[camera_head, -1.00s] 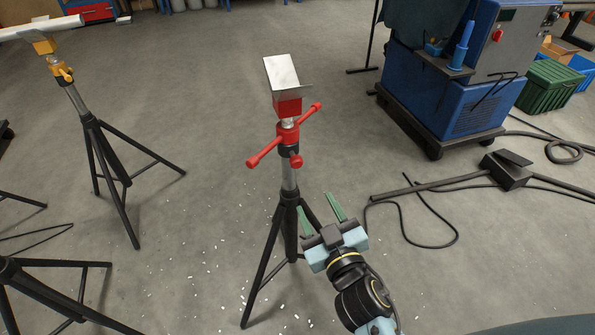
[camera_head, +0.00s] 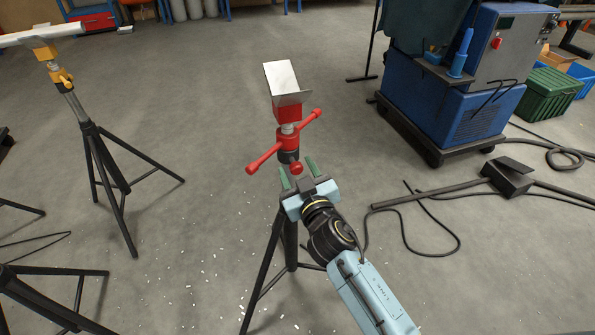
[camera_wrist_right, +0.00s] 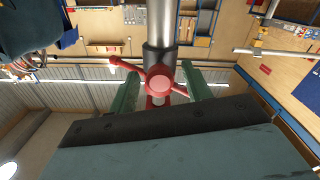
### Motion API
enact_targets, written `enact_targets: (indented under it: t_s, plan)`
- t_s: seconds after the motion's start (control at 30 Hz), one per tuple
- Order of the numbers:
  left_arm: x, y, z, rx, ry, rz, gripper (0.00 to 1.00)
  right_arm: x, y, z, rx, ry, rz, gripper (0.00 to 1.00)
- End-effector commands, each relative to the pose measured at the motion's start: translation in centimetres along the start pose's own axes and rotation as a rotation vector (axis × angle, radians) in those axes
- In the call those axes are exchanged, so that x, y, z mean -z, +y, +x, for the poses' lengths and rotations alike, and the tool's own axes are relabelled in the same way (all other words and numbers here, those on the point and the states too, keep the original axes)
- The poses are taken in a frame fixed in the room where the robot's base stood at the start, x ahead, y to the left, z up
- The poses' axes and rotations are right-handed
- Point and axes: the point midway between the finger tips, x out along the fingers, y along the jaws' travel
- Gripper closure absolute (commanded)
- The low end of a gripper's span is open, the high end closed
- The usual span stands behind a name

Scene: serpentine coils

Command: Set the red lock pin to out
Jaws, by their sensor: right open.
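The red lock pin (camera_head: 296,168) is a round knob on the front of a red collar (camera_head: 287,140) on a tripod stand. In the right wrist view the pin's round end (camera_wrist_right: 158,82) faces the camera, with red handles behind it. My right gripper (camera_head: 297,174) is open, its green fingers pointing up at the collar. In the wrist view one finger stands on each side of the pin, with gaps showing; I cannot tell how deep the pin lies between them. My left gripper is not in view.
Red handles (camera_head: 264,158) stick out from the collar on both sides. The stand's head holds a tilted metal plate (camera_head: 283,76). A yellow-topped tripod (camera_head: 84,130) stands left. A blue machine (camera_head: 440,105) stands back right. Cables (camera_head: 430,228) lie on the floor at right.

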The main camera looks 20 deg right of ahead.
Motion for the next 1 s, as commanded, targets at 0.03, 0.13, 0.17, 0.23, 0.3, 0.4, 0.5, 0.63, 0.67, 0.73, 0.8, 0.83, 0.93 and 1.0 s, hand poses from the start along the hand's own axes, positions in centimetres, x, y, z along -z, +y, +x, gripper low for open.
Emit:
enact_targets:
  t_s: [0.03,0.13,0.17,0.23,0.3,0.4,0.5,0.63,0.67,0.73,0.8,0.83,0.93,1.0]
  plan:
    - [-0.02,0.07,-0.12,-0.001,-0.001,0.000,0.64,0.03,0.01,0.19,0.000,0.001,-0.001,0.51]
    - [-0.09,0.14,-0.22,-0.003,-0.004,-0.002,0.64,0.03,0.02,0.31,0.000,0.000,-0.001,0.51]
    - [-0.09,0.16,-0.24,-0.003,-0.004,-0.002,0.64,0.03,0.01,0.31,0.000,0.000,-0.001,0.51]
    - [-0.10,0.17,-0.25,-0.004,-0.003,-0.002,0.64,0.03,0.01,0.30,0.000,0.000,-0.001,0.51]
    - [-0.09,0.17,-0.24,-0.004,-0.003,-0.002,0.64,0.03,0.01,0.29,0.000,0.000,-0.001,0.51]
    - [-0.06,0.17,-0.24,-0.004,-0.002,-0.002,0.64,0.02,0.01,0.28,0.000,0.000,-0.001,0.63]
    - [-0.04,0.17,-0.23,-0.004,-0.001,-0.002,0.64,0.02,0.01,0.27,0.000,0.000,-0.001,0.76]
    - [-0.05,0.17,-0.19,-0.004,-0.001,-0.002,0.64,0.02,0.01,0.26,0.000,0.000,-0.001,0.93]
    - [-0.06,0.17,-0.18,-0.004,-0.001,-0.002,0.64,0.02,0.01,0.26,0.000,0.000,-0.001,0.97]
    - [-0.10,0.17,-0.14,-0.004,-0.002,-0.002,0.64,0.02,0.01,0.26,0.000,0.000,-0.001,1.00]
    - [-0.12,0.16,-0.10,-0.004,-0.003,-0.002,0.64,0.02,0.01,0.26,0.000,0.000,-0.001,1.00]
    - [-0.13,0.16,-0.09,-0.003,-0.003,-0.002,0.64,0.02,0.00,0.25,0.000,0.000,-0.001,1.00]
    - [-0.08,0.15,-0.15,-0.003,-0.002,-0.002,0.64,0.09,-0.35,0.11,0.007,0.001,0.000,1.00]
    - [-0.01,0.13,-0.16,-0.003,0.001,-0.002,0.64,0.22,-0.97,-0.21,0.019,0.002,0.000,1.00]
